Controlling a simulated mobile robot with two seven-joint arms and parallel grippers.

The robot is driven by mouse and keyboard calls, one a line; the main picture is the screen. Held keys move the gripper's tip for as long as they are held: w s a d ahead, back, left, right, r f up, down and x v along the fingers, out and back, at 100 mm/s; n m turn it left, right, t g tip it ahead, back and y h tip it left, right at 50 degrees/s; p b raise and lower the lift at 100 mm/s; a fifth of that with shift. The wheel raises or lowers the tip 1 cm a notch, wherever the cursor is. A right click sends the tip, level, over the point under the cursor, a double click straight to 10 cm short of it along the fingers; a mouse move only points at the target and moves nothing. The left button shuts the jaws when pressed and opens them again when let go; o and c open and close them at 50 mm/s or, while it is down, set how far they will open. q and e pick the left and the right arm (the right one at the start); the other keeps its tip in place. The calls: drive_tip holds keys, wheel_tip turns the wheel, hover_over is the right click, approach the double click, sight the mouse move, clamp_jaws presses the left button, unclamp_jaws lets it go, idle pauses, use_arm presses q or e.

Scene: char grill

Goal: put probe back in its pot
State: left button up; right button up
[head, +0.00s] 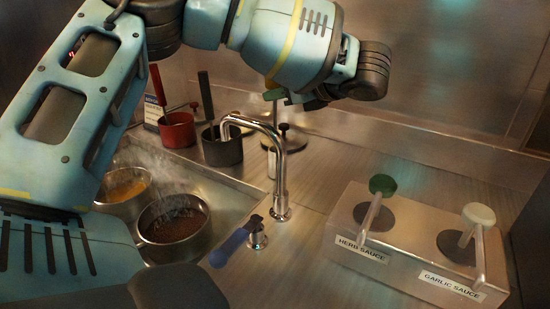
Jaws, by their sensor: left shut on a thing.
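My left gripper (300,99) is high behind the tap, partly hidden by my own arm. The tap hides part of this, so I cannot tell whether the tip is inside. A red pot (178,131) with a red-handled tool and a dark pot (222,149) with a dark-handled tool stand to the left. My right gripper is not in view.
A curved steel tap (281,185) rises just in front, with a blue-handled lever (231,246) nearby. Steaming round pans (172,228) sit at lower left. A steel sauce dispenser box (415,255) stands at right.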

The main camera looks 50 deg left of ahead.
use_arm(q)
wheel_tip(320, 180, down, 10)
idle(0.7)
drive_tip(key=shift+f, duration=0.1)
drive_tip(key=o, duration=1)
